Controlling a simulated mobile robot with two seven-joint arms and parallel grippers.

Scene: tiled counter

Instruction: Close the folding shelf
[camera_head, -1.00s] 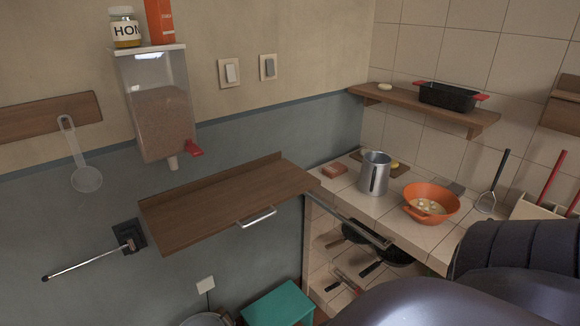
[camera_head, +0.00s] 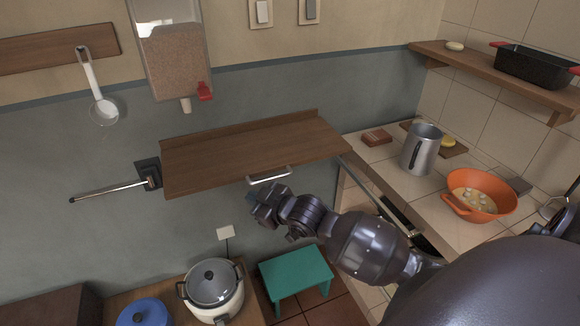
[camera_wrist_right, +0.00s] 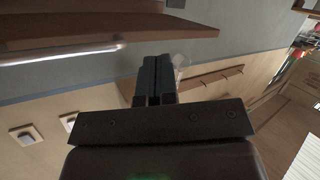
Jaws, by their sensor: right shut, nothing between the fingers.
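The folding shelf (camera_head: 245,153) is a brown wooden board standing out from the grey wall, with a raised back strip. A metal handle (camera_head: 270,176) is on its front edge. My right gripper (camera_head: 257,197) is just below and in front of the handle, shut and empty, apart from it as far as I can tell. In the right wrist view the shut fingers (camera_wrist_right: 154,80) are to the right of the handle (camera_wrist_right: 60,53), with the shelf underside (camera_wrist_right: 110,27) above. My left gripper is not in view.
A metal rod (camera_head: 115,188) sticks out left of the shelf from a black bracket. A dispenser (camera_head: 172,65) hangs above. A green stool (camera_head: 295,272) and rice cooker (camera_head: 212,288) stand below. The tiled counter at right holds a metal pitcher (camera_head: 421,150) and orange bowl (camera_head: 481,196).

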